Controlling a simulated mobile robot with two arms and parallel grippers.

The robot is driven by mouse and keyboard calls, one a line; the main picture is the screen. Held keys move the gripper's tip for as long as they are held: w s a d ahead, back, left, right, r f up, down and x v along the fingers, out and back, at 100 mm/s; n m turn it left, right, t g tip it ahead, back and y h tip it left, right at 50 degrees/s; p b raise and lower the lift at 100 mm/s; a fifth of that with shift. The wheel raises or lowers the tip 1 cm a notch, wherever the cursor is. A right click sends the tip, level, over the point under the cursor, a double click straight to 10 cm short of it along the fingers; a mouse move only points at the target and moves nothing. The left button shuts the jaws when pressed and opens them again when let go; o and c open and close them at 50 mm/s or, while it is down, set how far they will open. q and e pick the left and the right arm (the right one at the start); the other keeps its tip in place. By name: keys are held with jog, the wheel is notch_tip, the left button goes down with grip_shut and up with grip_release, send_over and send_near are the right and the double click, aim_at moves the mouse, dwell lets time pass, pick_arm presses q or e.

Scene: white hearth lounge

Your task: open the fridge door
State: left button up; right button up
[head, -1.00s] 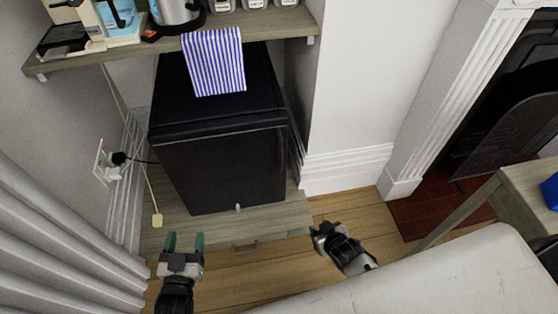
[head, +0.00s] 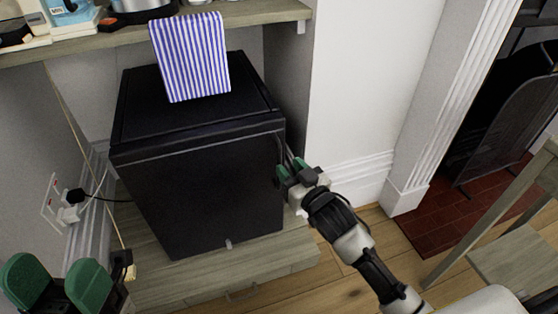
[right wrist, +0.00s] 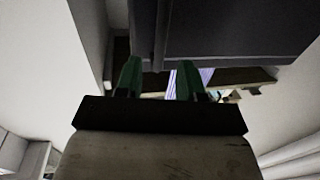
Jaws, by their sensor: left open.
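The black fridge (head: 190,110) stands under the shelf with its front door (head: 205,200) shut. A latch-side edge with a dark handle runs along the door's right side. My right gripper (head: 287,172) is at that right edge, close to the handle; I cannot tell whether it touches. In the right wrist view its green fingers (right wrist: 160,68) are apart, with the dark fridge (right wrist: 215,25) just beyond the tips and nothing clearly held. My left gripper (head: 57,278) is open and empty at the lower left, apart from the fridge.
The fridge stands on a low wooden plinth (head: 280,260). A wall socket (head: 60,207) with plug and cords is at left. A wooden table (head: 515,245) and fireplace are at right.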

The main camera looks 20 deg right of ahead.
aim_at(280, 158)
jog(key=b+x, duration=0.1)
jog(key=x, duration=0.4)
jog(key=shift+w+a, duration=0.1)
jog(key=shift+w, duration=0.2)
grip_shut()
